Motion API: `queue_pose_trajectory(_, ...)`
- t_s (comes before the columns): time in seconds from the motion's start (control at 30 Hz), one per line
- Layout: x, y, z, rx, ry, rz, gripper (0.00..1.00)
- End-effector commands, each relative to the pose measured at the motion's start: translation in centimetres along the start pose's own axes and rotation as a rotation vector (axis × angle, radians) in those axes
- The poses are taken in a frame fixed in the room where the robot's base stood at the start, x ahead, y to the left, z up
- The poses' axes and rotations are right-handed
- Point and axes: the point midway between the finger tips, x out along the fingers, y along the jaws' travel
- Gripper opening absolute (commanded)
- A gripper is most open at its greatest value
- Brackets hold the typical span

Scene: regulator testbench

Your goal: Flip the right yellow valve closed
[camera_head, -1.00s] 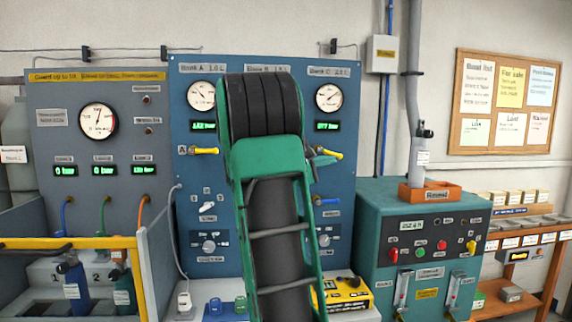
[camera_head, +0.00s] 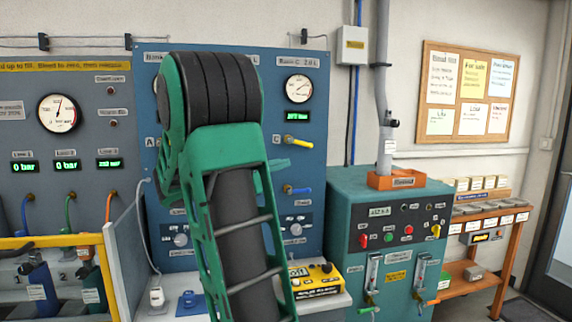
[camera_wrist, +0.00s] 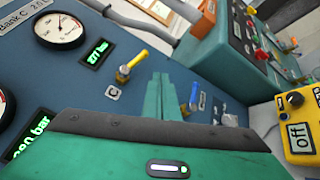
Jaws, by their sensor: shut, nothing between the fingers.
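The right yellow valve (camera_head: 298,143) sits on the blue panel under the Bank C gauge. Its handle points right and slightly down in the head view. In the wrist view the yellow handle (camera_wrist: 137,60) shows above the label C, left of my fingers. My gripper (camera_wrist: 162,78) is shut and empty, its green fingers together. In the head view the green fingertips (camera_head: 280,164) show just below the valve, beyond my arm. I see no clear contact between fingers and handle. My arm hides the middle of the panel, where another yellow valve stood in view earlier.
A blue valve (camera_head: 298,189) sits below the yellow one and shows right of my fingers in the wrist view (camera_wrist: 194,96). A yellow box (camera_head: 316,280) stands on the bench below. A teal cabinet (camera_head: 350,205) stands to the right.

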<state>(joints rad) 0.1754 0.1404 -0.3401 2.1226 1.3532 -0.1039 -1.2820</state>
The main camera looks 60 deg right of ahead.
Motion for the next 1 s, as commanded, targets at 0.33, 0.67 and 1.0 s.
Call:
queue_pose_trajectory(0.33, -2.2, 0.1, 0.0, -0.001, 0.000, 0.000, 0.00)
queue_pose_trajectory(0.67, -2.1, 0.0, 0.1, -0.001, -0.001, -0.001, 0.00)
queue_pose_trajectory(1.0, -2.1, -1.3, 0.0, 0.045, 0.026, -0.050, 0.00)
